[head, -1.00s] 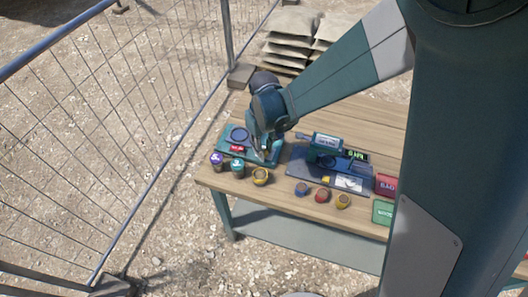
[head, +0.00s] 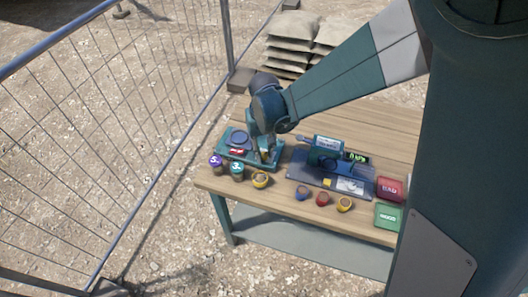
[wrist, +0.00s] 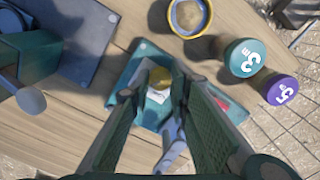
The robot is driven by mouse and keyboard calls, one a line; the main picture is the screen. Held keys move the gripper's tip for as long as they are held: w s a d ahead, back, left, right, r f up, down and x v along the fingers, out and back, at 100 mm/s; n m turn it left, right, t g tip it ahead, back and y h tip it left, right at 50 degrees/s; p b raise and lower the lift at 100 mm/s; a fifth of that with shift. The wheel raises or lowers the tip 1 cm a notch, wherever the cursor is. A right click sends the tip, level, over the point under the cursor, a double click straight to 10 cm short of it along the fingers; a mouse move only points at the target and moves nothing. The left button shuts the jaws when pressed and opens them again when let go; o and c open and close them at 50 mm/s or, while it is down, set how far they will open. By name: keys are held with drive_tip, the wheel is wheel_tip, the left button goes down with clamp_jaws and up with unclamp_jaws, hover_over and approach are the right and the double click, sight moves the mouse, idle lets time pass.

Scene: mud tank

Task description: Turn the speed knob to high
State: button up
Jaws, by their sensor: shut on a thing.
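A teal device (head: 238,140) with a round dark disc and a small red display stands at the left of the table. Its base also shows in the wrist view (wrist: 128,78). In the head view my gripper (head: 263,152) hides the right part of the device. The knob's markings are too small to read.
A purple-lidded jar (head: 215,161), a teal-lidded jar (head: 237,168) and a yellow-rimmed cup (head: 260,180) stand close in front. To the right are a blue machine (head: 325,150) with a green display, several small cups, a red tray (head: 391,187) and a green tray (head: 388,214).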

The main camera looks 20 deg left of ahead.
sight(264, 154)
drive_tip(key=o, duration=0.9)
drive_tip(key=shift+r, duration=0.15)
wheel_tip(264, 154, up, 12)
idle(0.3)
idle(0.5)
